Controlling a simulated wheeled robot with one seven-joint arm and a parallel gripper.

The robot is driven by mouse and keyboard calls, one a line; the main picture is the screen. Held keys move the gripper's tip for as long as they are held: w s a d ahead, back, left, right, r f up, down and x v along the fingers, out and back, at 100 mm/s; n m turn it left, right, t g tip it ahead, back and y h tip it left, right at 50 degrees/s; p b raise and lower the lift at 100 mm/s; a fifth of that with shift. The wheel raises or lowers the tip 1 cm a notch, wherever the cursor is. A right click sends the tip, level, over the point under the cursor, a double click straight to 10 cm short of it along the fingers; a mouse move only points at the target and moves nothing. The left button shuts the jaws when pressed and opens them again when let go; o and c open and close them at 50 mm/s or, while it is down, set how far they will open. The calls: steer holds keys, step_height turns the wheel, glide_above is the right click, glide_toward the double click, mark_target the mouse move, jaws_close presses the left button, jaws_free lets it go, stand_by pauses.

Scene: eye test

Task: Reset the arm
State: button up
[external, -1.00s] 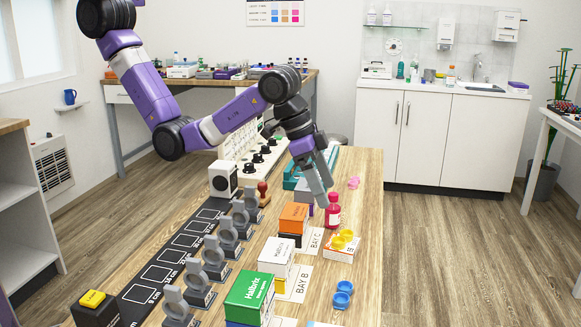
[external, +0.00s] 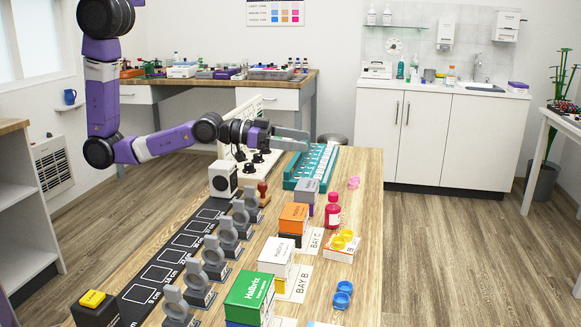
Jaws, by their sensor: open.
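My gripper (external: 291,139) is open, with nothing seen between its fingers. It is held level and points right, above the far part of the wooden table (external: 357,185). Below and just right of it lies a teal tray (external: 289,184) with pale pieces in rows. My purple and black arm comes down at the left of the view and bends right toward the gripper. The arm hides part of a white panel with black knobs (external: 258,164).
Stacked boxes, including a green box (external: 249,296) and an orange box (external: 293,217), stand along the table with a red bottle (external: 333,213). Grey holders (external: 214,262) line a black strip (external: 165,268).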

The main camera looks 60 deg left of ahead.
steer(key=s+a+r+n+t+y, duration=0.15)
steer(key=s+a, duration=0.25)
steer(key=a, duration=0.4)
steer(key=s+a+n+t+y, duration=0.1)
steer(key=s+a+y, duration=0.1)
steer(key=s+a, duration=0.45)
steer(key=s+a+r+n+t+y, duration=0.1)
steer(key=s+a+n+t+y, duration=0.15)
steer(key=a, duration=0.65)
steer(key=s+a+f+n+g+y, duration=0.2)
steer(key=s+a, duration=0.5)
steer(key=s, duration=0.4)
steer(key=shift+s+a+f+g+y, duration=0.25)
steer(key=shift+a+f+g+y, duration=0.2)
steer(key=shift+g+y, duration=0.4)
